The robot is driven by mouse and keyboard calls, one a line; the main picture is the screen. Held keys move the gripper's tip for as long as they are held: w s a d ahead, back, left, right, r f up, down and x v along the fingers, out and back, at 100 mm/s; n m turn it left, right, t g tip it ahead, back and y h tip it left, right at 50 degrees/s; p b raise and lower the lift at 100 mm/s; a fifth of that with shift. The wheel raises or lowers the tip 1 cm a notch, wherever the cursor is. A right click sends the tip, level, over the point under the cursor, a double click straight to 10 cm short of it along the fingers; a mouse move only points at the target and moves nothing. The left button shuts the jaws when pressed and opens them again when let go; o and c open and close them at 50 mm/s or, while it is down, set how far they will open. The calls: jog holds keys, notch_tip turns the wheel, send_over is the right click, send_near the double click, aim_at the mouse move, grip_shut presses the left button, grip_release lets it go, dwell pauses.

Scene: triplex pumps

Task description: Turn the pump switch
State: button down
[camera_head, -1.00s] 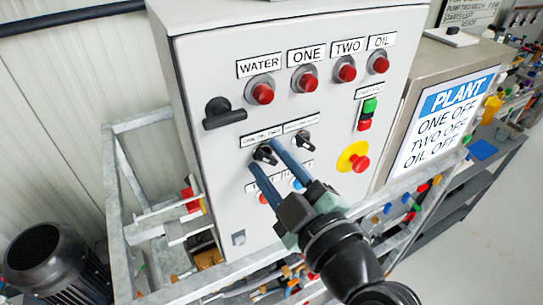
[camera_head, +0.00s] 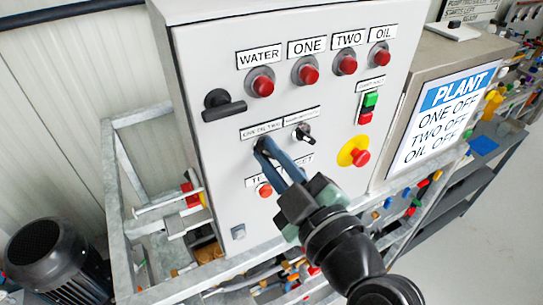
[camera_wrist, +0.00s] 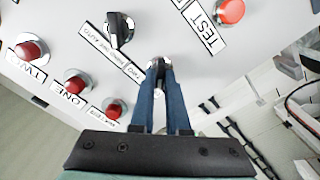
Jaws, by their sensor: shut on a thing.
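The control panel (camera_head: 215,170) is a pale grey cabinet with two small black rotary selector switches in its middle row. My gripper (camera_head: 266,149) is shut on the left selector switch, under a small label (camera_head: 261,129) that seems to read ONE OIL TWO. In the wrist view, my blue fingers (camera_wrist: 159,66) close around this switch (camera_wrist: 158,62), which is largely hidden between them. The right selector switch (camera_head: 303,132) is free, its knob tilted; it also shows in the wrist view (camera_wrist: 119,30).
Red lamps (camera_head: 309,75) labelled WATER, ONE, TWO and OIL sit above. A black handle (camera_head: 222,106) is at left, a yellow-based red stop button (camera_head: 354,151) at right. A red button (camera_head: 265,190) sits below the gripped switch. A PLANT sign (camera_head: 443,118) reads ONE OFF, TWO OFF, OIL OFF.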

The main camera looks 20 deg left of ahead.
jog(key=m+b, duration=0.1)
jog(key=m, duration=0.2)
jog(key=shift+m, duration=0.3)
jog(key=shift+w+d+r+m+b, duration=0.1)
jog(key=shift+m+b, duration=0.3)
jog(key=shift+m, duration=1.9)
jog(key=c, duration=0.9)
grip_release()
jog(key=b+v, duration=0.5)
jog(key=v, duration=0.8)
